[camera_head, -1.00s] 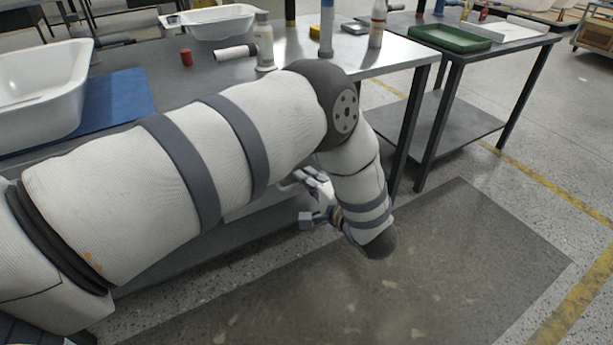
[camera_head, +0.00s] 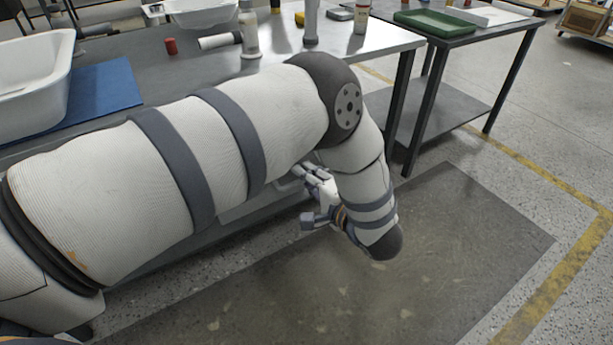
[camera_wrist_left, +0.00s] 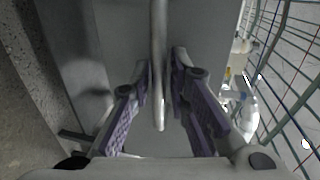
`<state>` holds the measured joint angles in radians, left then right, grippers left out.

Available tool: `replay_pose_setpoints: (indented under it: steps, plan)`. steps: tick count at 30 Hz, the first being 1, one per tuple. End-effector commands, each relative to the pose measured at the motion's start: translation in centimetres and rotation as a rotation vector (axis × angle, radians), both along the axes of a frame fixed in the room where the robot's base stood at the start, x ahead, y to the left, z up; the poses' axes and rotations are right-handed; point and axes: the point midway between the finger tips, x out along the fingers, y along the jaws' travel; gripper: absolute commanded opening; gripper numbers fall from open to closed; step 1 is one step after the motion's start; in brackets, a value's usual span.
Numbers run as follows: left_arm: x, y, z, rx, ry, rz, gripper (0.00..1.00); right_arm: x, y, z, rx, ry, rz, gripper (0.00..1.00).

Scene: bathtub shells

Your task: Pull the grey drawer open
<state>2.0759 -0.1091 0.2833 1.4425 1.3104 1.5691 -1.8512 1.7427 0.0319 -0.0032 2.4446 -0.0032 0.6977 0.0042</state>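My left gripper shows in the head view (camera_head: 312,200) low beside the workbench front, partly behind my arm. In the left wrist view the left gripper (camera_wrist_left: 160,75) has its two purple-padded fingers on either side of a vertical-looking metal bar handle (camera_wrist_left: 158,60). Narrow gaps show between the pads and the bar, so the fingers look open around it. Behind the bar is the plain grey drawer front (camera_wrist_left: 205,35). In the head view a pale grey part of the drawer (camera_head: 243,209) shows under the bench, mostly hidden by my arm. My right gripper is out of view.
A second table with a green tray (camera_head: 435,23) stands at the right. The floor mat (camera_head: 440,240) is clear.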

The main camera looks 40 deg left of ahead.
Motion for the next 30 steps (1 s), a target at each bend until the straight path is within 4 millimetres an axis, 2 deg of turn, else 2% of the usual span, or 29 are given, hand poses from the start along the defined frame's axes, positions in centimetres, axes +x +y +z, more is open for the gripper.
replay_pose_setpoints:
  steps: [8,11,18,21,25,30]
  plan:
    - [-0.1,-0.3,0.0,-0.001,0.001,0.000,0.18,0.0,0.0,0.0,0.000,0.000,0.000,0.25]
    - [-0.7,-1.8,0.4,-0.001,0.000,-0.002,0.18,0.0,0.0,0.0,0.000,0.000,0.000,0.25]
    - [-3.1,-7.7,1.7,-0.001,0.000,-0.003,0.18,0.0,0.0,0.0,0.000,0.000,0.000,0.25]
    - [-3.9,-9.5,2.1,0.000,0.000,-0.001,0.18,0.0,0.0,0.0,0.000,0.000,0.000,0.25]
    - [-4.4,-10.7,2.4,0.000,0.000,-0.001,0.18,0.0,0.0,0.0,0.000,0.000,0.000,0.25]
    - [-4.5,-10.9,2.5,0.000,0.000,0.001,0.18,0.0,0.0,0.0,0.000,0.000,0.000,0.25]
